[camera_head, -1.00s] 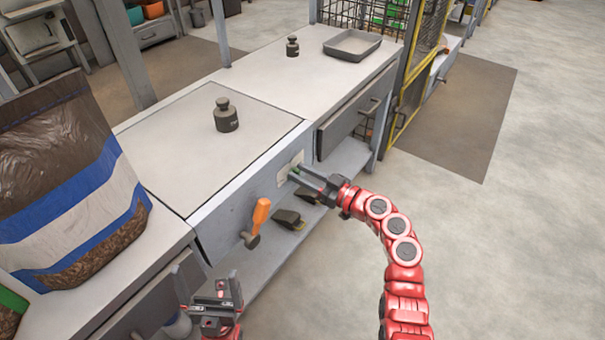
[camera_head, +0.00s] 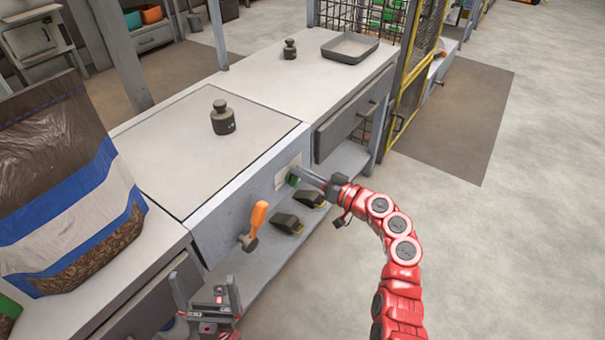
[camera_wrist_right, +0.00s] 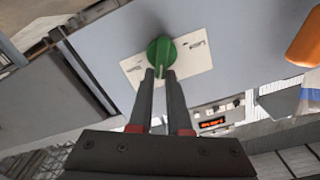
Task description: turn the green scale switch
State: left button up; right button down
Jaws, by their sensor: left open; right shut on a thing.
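The green scale switch (camera_wrist_right: 160,52) sits on a pale label plate (camera_wrist_right: 195,62) on the front panel of the scale bench. In the right wrist view, the two fingertips of my right gripper (camera_wrist_right: 160,75) are shut on the switch's handle. In the head view the switch (camera_head: 292,179) is partly hidden by my right gripper (camera_head: 300,174), which reaches in from the right. My left gripper (camera_head: 212,305) is open and empty, low in front of the bench, apart from the switch.
An orange-handled lever (camera_head: 257,217) sticks out of the panel left of the switch. A dark weight (camera_head: 223,117) stands on the scale plate (camera_head: 190,160). A large bag (camera_head: 60,190) stands at left. Black-and-yellow pedals (camera_head: 287,222) sit below on the shelf. The floor at right is clear.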

jog(key=shift+s+a+f+m, duration=0.1)
jog(key=shift+f+m, duration=0.15)
jog(key=shift+f, duration=0.15)
jog(key=shift+s+a+f+m, duration=0.1)
jog(key=shift+f+m, duration=0.15)
jog(key=shift+f, duration=0.1)
jog(key=shift+a+f, duration=0.1)
jog(key=shift+f, duration=0.1)
jog(key=c, duration=1.1)
grip_release()
jog(key=shift+s, duration=0.1)
jog(key=shift+o, duration=1.2)
jog(key=shift+r, duration=0.45)
jog(key=shift+w+d+r, duration=0.2)
jog(key=shift+w+r, duration=0.05)
jog(key=shift+w+a, duration=0.1)
jog(key=shift+a, duration=0.05)
